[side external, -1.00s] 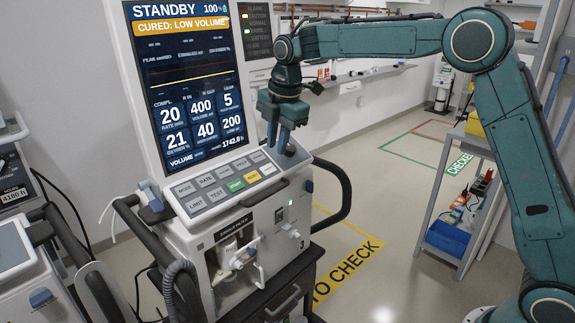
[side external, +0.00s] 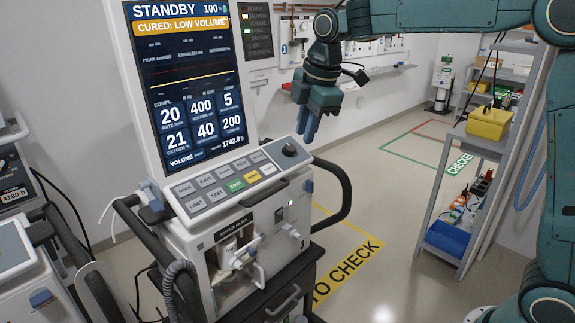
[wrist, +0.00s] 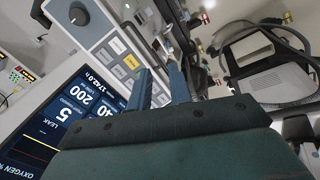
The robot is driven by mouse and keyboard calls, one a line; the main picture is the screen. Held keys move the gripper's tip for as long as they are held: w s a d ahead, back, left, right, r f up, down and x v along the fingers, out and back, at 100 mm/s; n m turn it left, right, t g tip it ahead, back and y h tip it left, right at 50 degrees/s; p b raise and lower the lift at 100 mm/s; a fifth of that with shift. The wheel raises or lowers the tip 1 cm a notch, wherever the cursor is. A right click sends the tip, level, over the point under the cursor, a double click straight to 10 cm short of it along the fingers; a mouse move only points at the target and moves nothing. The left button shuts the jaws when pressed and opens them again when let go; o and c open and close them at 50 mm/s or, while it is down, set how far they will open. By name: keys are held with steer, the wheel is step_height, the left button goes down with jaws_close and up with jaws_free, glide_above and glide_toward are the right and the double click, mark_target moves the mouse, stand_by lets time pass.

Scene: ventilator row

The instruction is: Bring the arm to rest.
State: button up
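My gripper (side external: 309,137) hangs in free air with its fingers pointing down, to the right of the ventilator's (side external: 243,200) control panel and above its right handle. In the wrist view the two blue fingers (wrist: 160,68) stand apart with nothing between them, so the gripper is open and empty. It is clear of the black dial (side external: 289,149), which shows uncovered at the panel's upper right corner. The ventilator screen (side external: 187,85) reads STANDBY and CURED: LOW VOLUME.
Another machine (side external: 25,255) stands at the left. A grey shelf cart (side external: 478,146) at the right carries a yellow bin (side external: 489,122) and a blue bin (side external: 447,238). The floor with its yellow TO CHECK marking (side external: 347,270) is open between ventilator and cart.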

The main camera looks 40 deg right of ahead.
steer(key=s+d+r+m+t, duration=0.15)
steer(key=s+m, duration=0.65)
steer(key=s, duration=0.8)
steer(key=s+f+m, duration=0.2)
steer(key=s+m, duration=0.1)
steer(key=s, duration=0.3)
steer(key=s+d+f+m+t, duration=0.1)
steer(key=s+f+m, duration=0.2)
steer(key=s, duration=0.4)
steer(key=shift+s+d+m, duration=0.15)
steer(key=shift+d+m, duration=0.05)
steer(key=shift+m, duration=0.2)
steer(key=shift+f, duration=0.1)
